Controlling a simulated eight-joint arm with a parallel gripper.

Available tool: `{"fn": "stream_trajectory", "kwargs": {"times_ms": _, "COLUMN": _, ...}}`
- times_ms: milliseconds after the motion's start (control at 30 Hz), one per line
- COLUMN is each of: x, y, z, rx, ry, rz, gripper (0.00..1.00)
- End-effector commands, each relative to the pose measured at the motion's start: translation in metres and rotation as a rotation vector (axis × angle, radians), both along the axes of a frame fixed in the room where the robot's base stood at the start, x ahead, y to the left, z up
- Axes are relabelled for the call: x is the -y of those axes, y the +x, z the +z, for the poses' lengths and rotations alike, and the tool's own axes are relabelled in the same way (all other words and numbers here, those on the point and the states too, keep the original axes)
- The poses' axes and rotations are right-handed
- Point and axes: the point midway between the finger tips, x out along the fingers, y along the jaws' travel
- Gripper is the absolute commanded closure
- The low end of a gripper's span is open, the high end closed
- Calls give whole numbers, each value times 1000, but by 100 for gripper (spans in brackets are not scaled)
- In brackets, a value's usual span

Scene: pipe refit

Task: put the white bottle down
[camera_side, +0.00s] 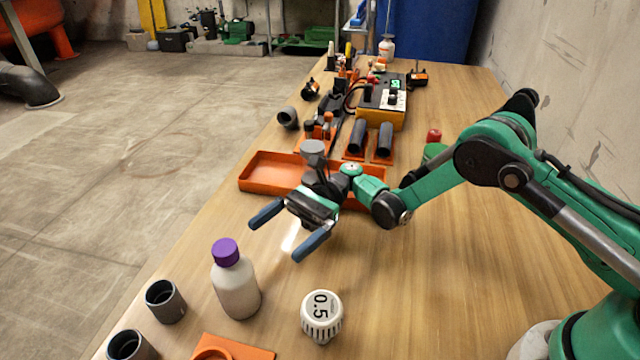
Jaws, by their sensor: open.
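The white bottle (236,286) with a purple cap stands upright on the wooden table (440,290), at the lower left of the side view. My gripper (282,238) is open and empty. Its two blue fingers point down and toward the lower left, above and behind the bottle in the picture. The gripper appears apart from the bottle, with nothing between the fingers.
An orange tray (270,172) lies behind my gripper. The table is clear at right.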

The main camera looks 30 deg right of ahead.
Motion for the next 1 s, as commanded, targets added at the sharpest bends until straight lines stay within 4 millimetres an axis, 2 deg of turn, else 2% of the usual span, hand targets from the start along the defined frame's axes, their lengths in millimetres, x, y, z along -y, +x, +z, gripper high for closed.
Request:
{"fn": "stream_trajectory", "kwargs": {"times_ms": 100, "x": 18, "y": 6, "z": 0, "rx": 0, "ry": 0, "rz": -1, "gripper": 0}}
{"fn": "stream_trajectory", "kwargs": {"times_ms": 267, "x": 27, "y": 12, "z": 4, "rx": 18, "ry": -11, "rz": -11, "gripper": 0}}
{"fn": "stream_trajectory", "kwargs": {"times_ms": 433, "x": 27, "y": 25, "z": 29, "rx": 166, "ry": -117, "rz": -86, "gripper": 0}}
{"fn": "stream_trajectory", "kwargs": {"times_ms": 600, "x": 36, "y": 29, "z": 61, "rx": 459, "ry": -324, "rz": -163, "gripper": 0}}
{"fn": "stream_trajectory", "kwargs": {"times_ms": 767, "x": 58, "y": 16, "z": 83, "rx": 766, "ry": -542, "rz": -156, "gripper": 0}}
{"fn": "stream_trajectory", "kwargs": {"times_ms": 1000, "x": 108, "y": -26, "z": 99, "rx": 1242, "ry": -880, "rz": 16, "gripper": 0}}
